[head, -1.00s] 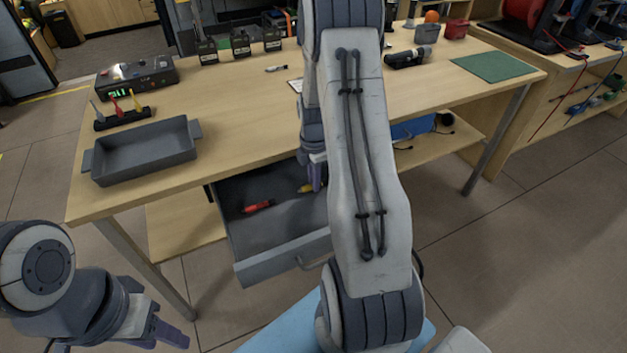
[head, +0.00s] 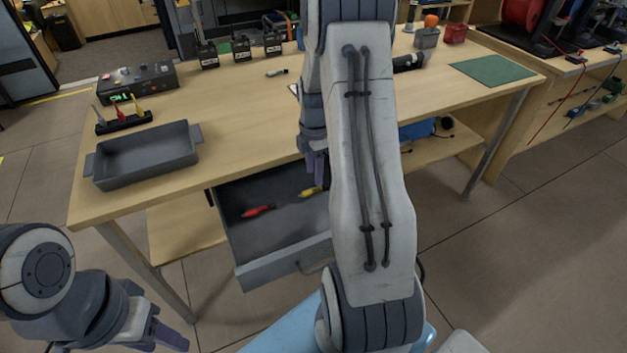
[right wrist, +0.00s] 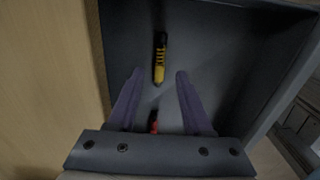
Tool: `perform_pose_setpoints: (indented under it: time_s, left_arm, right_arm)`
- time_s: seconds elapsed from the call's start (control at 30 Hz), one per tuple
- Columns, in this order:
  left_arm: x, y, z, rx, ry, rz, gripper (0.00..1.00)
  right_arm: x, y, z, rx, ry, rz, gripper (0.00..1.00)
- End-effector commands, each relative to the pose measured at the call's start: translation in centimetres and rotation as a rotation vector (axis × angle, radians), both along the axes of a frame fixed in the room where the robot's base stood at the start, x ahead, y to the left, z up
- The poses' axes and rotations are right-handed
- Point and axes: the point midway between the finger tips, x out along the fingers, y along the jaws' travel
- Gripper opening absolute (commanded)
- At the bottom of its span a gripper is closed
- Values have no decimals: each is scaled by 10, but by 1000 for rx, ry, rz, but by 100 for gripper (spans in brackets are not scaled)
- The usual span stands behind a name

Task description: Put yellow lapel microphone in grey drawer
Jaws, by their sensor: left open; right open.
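The grey drawer (head: 265,268) is pulled open under the table. A yellow lapel microphone (head: 312,191) lies in it, beside a red one (head: 258,211). In the right wrist view the yellow microphone (right wrist: 160,58), with dark bands, lies on the drawer floor (right wrist: 215,60), beyond my open fingertips; part of the red one (right wrist: 153,122) shows between the fingers. My right gripper (head: 316,170) is open and empty, above the drawer near the table edge; it also shows in the right wrist view (right wrist: 153,74). My left gripper (head: 168,340) is open and empty at lower left, away from the table.
A grey tray (head: 143,178) stands on the table's left. Behind it are a dark rack (head: 124,122) with grey, red and yellow pieces and a control box (head: 138,83). A green mat (head: 492,69) lies far right. My right arm hides the table's middle.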

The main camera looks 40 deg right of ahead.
Motion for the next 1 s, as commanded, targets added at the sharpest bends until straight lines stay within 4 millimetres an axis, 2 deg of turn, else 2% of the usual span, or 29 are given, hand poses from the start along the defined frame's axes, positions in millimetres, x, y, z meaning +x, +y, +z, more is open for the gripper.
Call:
perform_pose_setpoints:
  time_s: [0.03,0.1,0.3,0.57,0.67,0.77,0.87,0.9,0.97,1.0]
  left_arm:
    - [0,0,3,0,0,0,48]
    - [0,0,5,0,0,0,48]
    - [0,0,9,0,0,0,48]
    - [0,0,9,0,0,0,48]
    - [0,0,9,0,0,0,48]
    - [0,0,9,0,0,0,48]
    - [0,0,9,0,0,0,48]
    - [0,0,9,0,0,0,48]
    - [0,0,9,0,0,0,48]
    - [0,0,9,0,0,0,48]
  right_arm:
    - [1,0,15,-3,-5,0,51]
    - [1,-1,30,-2,-5,0,51]
    - [1,0,59,-2,-3,0,51]
    - [0,0,68,0,0,0,51]
    - [2,10,71,0,-2,-7,51]
    - [6,49,82,3,-10,-43,51]
    - [1,118,99,11,-20,-121,51]
    - [-6,149,106,18,-24,-163,51]
    - [-24,194,115,27,-27,-229,51]
    - [-39,221,120,36,-26,-276,51]
